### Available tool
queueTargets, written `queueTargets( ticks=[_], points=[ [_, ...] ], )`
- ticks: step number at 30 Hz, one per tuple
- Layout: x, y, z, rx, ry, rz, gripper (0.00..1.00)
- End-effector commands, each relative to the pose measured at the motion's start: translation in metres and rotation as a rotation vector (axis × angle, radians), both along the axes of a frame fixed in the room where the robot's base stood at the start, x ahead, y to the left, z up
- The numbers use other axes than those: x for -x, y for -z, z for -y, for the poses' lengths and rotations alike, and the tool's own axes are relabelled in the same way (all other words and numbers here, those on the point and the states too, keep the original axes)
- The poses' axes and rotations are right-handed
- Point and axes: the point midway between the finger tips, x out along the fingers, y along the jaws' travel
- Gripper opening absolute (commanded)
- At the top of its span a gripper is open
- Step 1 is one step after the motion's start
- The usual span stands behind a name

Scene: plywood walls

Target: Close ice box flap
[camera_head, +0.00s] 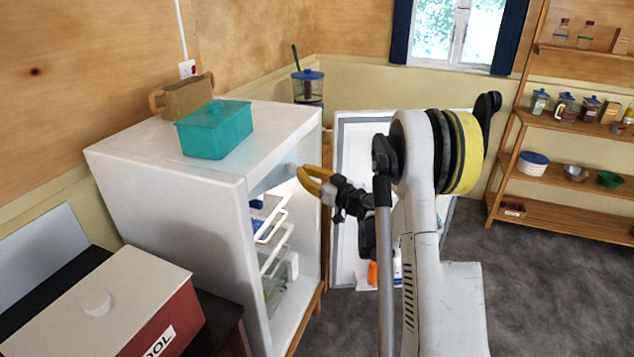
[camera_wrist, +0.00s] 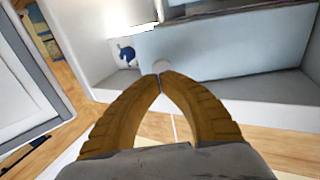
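The fridge (camera_head: 180,200) stands open, with its door (camera_head: 352,150) swung out to the right. The ice box flap (camera_head: 270,178) is a pale blue panel at the top of the fridge opening. How far the flap is tilted is unclear.
White racks (camera_head: 270,225) sit inside the fridge below the flap. A teal box (camera_head: 215,130) and a brown container (camera_head: 185,98) stand on top. A red box with a pale lid (camera_head: 150,310) is at front left. Wooden shelves (camera_head: 560,215) stand right, with open floor before them.

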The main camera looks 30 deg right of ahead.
Motion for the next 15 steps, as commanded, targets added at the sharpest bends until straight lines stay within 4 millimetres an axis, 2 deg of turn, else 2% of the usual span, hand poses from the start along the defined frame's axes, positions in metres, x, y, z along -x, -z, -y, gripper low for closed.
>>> queueTargets(
  ticks=[6, 15],
  points=[
    [-0.021, 0.0, -0.005, 0.0, -0.001, 0.0, 0.0],
    [-0.025, -0.001, -0.006, 0.0, 0.0, 0.0, 0.0]
  ],
)
